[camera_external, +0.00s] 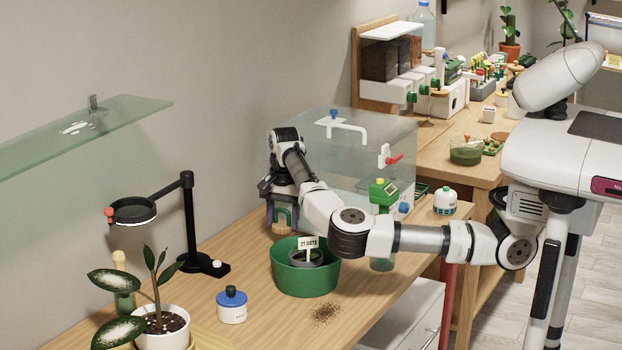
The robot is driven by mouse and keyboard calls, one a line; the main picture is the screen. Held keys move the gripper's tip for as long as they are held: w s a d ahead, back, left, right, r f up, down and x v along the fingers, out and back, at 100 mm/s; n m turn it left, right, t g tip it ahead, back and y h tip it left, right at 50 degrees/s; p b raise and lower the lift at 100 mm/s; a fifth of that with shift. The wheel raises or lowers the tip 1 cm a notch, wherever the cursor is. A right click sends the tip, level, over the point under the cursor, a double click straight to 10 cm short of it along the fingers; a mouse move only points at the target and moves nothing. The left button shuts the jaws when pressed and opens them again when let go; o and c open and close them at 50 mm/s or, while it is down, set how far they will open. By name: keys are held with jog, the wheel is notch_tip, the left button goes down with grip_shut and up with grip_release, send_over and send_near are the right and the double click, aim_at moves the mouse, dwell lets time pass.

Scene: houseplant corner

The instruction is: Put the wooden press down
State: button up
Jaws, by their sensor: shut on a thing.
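My gripper (282,220) is at the far end of my arm, fingers downward, near the wall and the left end of the clear box. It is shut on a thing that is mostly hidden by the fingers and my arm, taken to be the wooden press. A green, arched shape shows between the fingers, but I cannot tell whether it is part of the held thing. I cannot tell whether the held thing touches the bench (262,246).
A green tub (305,283) with a labelled pot stands in front of my gripper. The clear box (345,150) is behind. A black lamp stand (188,225), a blue-lidded jar (232,308) and a potted plant (160,325) stand left. Spilled soil (326,313) lies at the front.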

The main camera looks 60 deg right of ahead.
jog(key=shift+f, duration=2.55)
jog(key=shift+p, duration=0.3)
jog(key=o, duration=1)
jog(key=shift+f, duration=0.15)
jog(key=shift+o, duration=0.2)
jog(key=r, duration=0.4)
jog(key=r+b, duration=0.1)
jog(key=r, duration=0.7)
jog(key=shift+s+r, duration=0.15)
jog(key=shift+s, duration=0.1)
